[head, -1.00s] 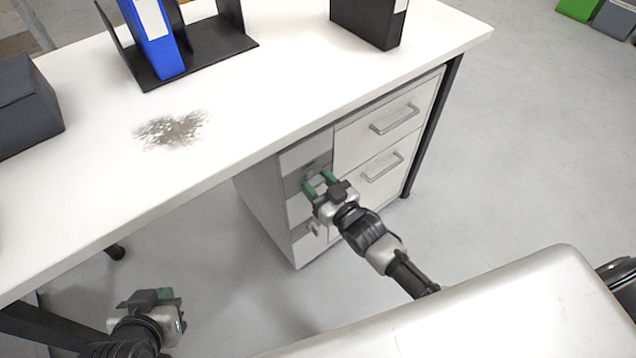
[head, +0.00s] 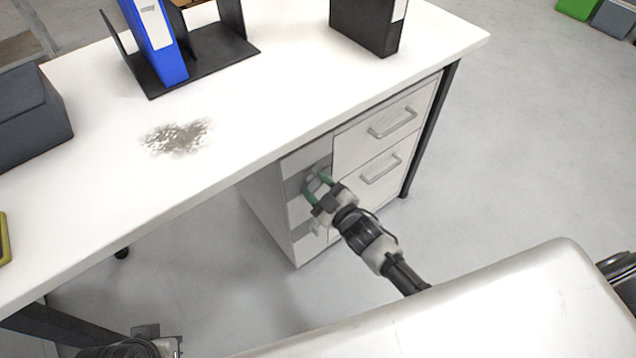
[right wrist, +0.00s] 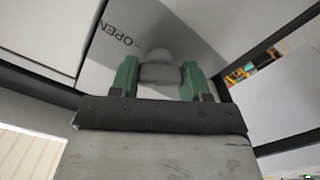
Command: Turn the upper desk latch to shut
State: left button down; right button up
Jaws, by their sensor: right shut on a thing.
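The upper desk latch (right wrist: 160,70) is a light grey knob on a grey plate, seen in the right wrist view between my green fingertips. The word OPEN is printed on the plate to its left. My right gripper (head: 318,185) is shut on this latch at the upper part of the narrow cabinet front under the desk; it also shows in the right wrist view (right wrist: 160,82). In the head view the gripper mostly hides the latch. My left gripper (head: 158,338) is only partly in view at the bottom edge, away from the desk front, and its fingers cannot be made out.
The white desk (head: 250,110) overhangs the cabinet. Two drawers with handles (head: 392,122) are right of the latch column. A lower latch (head: 315,226) is partly hidden below my gripper. A blue binder (head: 155,40) and a dark box (head: 30,115) stand on the desk.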

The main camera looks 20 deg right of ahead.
jog(key=n, duration=0.2)
jog(key=shift+n, duration=0.4)
jog(key=n, duration=0.2)
jog(key=shift+n, duration=0.4)
jog(key=n, duration=0.5)
jog(key=shift+n, duration=0.4)
jog(key=o, duration=0.9)
jog(key=shift+s, duration=0.1)
jog(key=p+v, duration=0.1)
jog(key=v, duration=0.9)
jog(key=shift+s+d, duration=0.1)
jog(key=shift+s, duration=0.2)
